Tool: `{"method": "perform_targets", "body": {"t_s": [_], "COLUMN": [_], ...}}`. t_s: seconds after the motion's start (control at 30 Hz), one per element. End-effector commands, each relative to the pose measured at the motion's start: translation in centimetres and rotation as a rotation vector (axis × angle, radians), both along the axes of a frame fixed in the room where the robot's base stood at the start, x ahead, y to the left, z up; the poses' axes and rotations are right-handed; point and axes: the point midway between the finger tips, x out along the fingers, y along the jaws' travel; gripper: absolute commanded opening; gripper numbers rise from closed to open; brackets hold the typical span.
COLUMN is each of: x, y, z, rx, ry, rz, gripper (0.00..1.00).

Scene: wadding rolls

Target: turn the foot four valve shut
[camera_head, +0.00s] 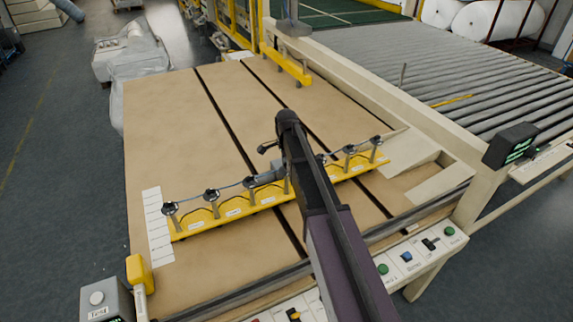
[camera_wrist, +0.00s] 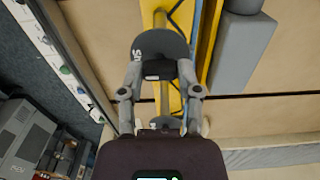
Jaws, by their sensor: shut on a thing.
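A yellow bar (camera_head: 225,213) lies across the tan table, with several small dark round valves on posts along it. Labels on the bar are too small to read in the head view, so I cannot tell by label which valve is foot four. My gripper (camera_wrist: 160,78) is shut on a dark round valve knob (camera_wrist: 160,45), with one finger on each side. The knob carries light lettering and sits over the yellow bar. In the head view my arm hides most of my gripper and the held valve, near the middle of the bar.
Other valves (camera_head: 211,194) stand left of my arm, and more (camera_head: 348,150) stand right of it. A thin hose runs along them. A grey block (camera_wrist: 240,55) is beside the bar. Rollers (camera_head: 440,60) are at the right.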

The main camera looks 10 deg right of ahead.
Motion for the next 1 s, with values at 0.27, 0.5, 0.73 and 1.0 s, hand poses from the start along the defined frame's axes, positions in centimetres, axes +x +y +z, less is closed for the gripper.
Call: {"method": "perform_targets", "body": {"t_s": [0.27, 0.5, 0.73, 1.0], "x": [-0.08, -0.04, -0.02, -0.01], "y": [-0.02, -0.02, -0.01, -0.01], "z": [-0.02, -0.01, 0.0, 0.0], "rx": [0.0, 0.0, 0.0, 0.0], "ry": [0.002, 0.001, 0.0, 0.0], "rz": [-0.001, 0.0, 0.022, 0.13], "gripper": [0.79, 0.79, 0.79, 0.79]}}
